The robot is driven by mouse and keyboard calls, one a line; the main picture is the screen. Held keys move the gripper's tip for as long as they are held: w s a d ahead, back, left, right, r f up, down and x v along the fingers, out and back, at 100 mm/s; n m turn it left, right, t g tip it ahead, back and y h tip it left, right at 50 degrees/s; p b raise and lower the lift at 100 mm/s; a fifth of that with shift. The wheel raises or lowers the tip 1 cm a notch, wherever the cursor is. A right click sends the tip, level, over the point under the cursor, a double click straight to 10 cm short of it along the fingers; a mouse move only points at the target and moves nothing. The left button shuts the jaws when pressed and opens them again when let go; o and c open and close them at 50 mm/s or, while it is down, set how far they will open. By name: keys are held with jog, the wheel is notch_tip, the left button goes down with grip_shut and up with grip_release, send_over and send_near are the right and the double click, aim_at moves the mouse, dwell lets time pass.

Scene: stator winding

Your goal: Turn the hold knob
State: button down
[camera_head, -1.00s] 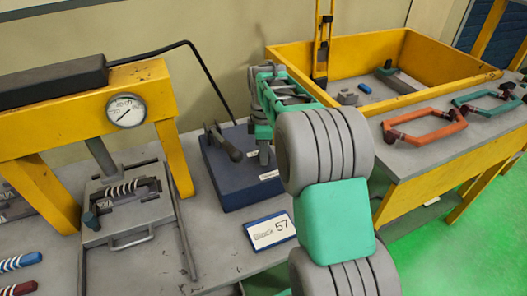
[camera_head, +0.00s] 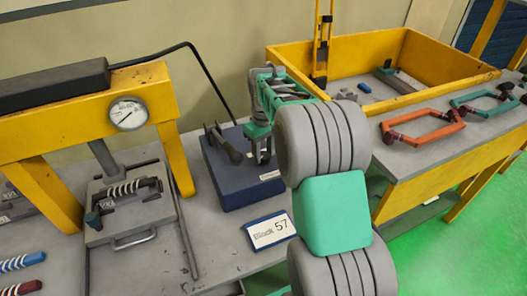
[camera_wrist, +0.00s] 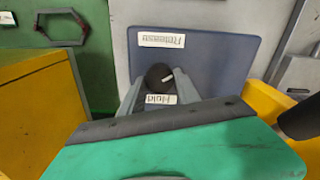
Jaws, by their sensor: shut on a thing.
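The hold knob (camera_wrist: 158,76) is a round black knob with a white mark on the blue control box (camera_wrist: 222,58). A label reading Hold (camera_wrist: 161,99) lies beside it, upside down in the wrist view. My gripper (camera_wrist: 160,84) is shut on the knob, with one grey finger on each side of it. In the head view my gripper (camera_head: 262,154) points down onto the right part of the blue box (camera_head: 232,185); the knob is hidden there.
A black lever (camera_head: 227,146) stands on the box, left of my gripper. A second label, seemingly Release (camera_wrist: 162,40), is on the box. A yellow press with a gauge (camera_head: 128,113) stands left. A yellow-walled bin (camera_head: 440,60) is right. A Block 57 sign (camera_head: 269,230) lies in front.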

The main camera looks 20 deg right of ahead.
aim_at(264, 155)
jog(key=m, duration=0.5)
jog(key=shift+r+m, duration=0.1)
jog(key=shift+m, duration=0.2)
jog(key=m+p, duration=0.1)
jog(key=m, duration=0.5)
jog(key=shift+d, duration=0.1)
jog(key=m, duration=0.6)
jog(key=shift+m, duration=0.3)
jog(key=m, duration=0.5)
jog(key=shift+m, duration=0.4)
jog(key=c, duration=0.9)
grip_release()
jog(key=shift+s, duration=0.1)
notch_tip(264, 155, up, 8)
jog(key=shift+f+b, duration=0.15)
jog(key=shift+b, duration=0.15)
